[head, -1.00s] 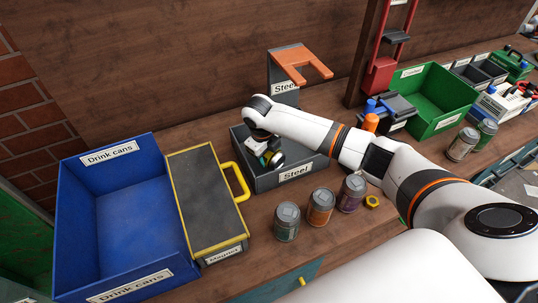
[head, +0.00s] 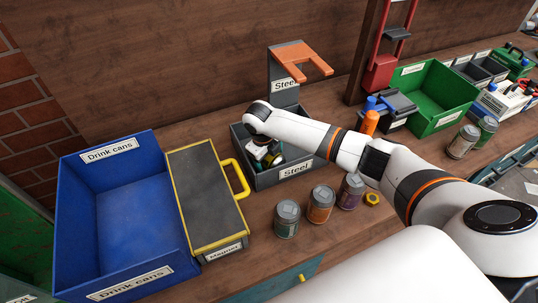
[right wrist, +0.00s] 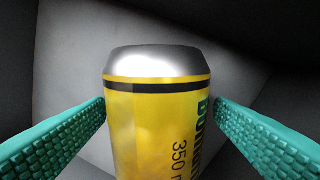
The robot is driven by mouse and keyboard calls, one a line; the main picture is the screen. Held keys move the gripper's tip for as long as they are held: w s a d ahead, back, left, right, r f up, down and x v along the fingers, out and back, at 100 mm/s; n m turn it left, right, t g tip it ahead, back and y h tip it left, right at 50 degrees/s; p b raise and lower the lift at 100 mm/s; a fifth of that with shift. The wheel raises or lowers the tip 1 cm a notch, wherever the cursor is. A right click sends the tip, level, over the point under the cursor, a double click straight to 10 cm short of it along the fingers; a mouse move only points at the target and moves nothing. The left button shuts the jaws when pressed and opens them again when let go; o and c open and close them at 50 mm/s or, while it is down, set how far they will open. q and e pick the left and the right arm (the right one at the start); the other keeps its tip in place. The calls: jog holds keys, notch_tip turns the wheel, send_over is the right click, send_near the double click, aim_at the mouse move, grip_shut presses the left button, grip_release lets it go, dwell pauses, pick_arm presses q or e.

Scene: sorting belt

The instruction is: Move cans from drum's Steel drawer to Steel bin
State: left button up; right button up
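The grey Steel bin (head: 296,174) sits on the bench in the middle of the head view. My right gripper (head: 265,157) is inside its opening, pointing down, mostly hidden by the wrist. In the right wrist view the teal fingers (right wrist: 160,100) meet both sides of a yellow can (right wrist: 155,128) with a silver end and black band. Grey walls surround it. Three cans stand upright in front of the bin: a grey-green one (head: 286,219), an orange one (head: 320,205) and a purple one (head: 351,192). I cannot make out the drum's Steel drawer. My left gripper is not in view.
A blue Drink cans bin (head: 75,215) and a black, yellow-edged box labelled Magnet (head: 205,195) stand left. A Steel-labelled post with an orange fork (head: 301,62) rises behind. A green bin (head: 405,92) stands right. A yellow nut (head: 372,199) lies near the cans.

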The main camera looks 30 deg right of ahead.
aim_at(264, 161)
notch_tip(264, 161, up, 13)
jog(key=a, duration=0.2)
jog(key=shift+s, duration=0.35)
jog(key=shift+a, duration=0.1)
dwell(0.4)
